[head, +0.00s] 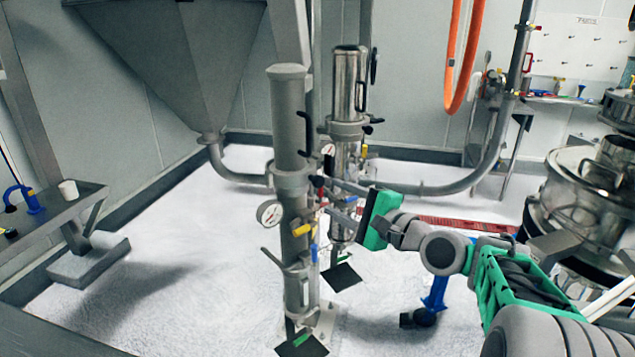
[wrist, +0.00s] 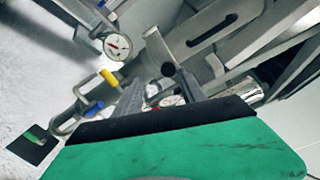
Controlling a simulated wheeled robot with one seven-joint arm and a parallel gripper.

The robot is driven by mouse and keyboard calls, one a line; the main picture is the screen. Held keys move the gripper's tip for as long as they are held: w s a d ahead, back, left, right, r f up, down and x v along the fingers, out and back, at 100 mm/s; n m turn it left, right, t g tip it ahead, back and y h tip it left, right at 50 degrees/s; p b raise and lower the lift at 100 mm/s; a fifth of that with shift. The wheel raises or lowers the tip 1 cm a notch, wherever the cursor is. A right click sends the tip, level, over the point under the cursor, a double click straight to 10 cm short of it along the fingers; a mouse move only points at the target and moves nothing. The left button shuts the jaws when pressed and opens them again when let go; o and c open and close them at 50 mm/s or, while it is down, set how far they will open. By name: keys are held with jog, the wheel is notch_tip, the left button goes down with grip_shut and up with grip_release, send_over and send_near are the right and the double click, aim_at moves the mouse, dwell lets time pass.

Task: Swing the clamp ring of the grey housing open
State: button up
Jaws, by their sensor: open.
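The grey housing (head: 289,115) is a tall upright cylinder left of centre in the head view. Its clamp ring (head: 291,181) is a grey collar around the body at mid height, and it looks closed. My gripper (head: 327,195) is open just right of this ring, its two grey fingers pointing left at the housing. In the wrist view the gripper (wrist: 158,90) shows its spread fingers above the green body, with nothing clearly held. A rod with a dark end (wrist: 166,68) lies between and beyond the fingertips. Whether a finger touches the ring cannot be told.
A shiny steel housing (head: 346,85) stands close behind the grey one. A gauge (head: 269,213) sticks out left of the grey housing, with a yellow handle (head: 303,229) below the ring. A bench (head: 85,205) stands far left.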

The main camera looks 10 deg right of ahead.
aim_at(320, 183)
jog(key=w+a+m, duration=0.1)
jog(key=w, duration=0.1)
jog(key=w+a+m+p, duration=0.1)
jog(key=w, duration=0.1)
jog(key=w+a+r+m, duration=0.1)
jog(key=w, duration=0.2)
jog(key=shift+a+t, duration=0.3)
jog(key=shift+a, duration=0.05)
jog(key=shift+c, duration=0.3)
grip_shut()
dwell(0.8)
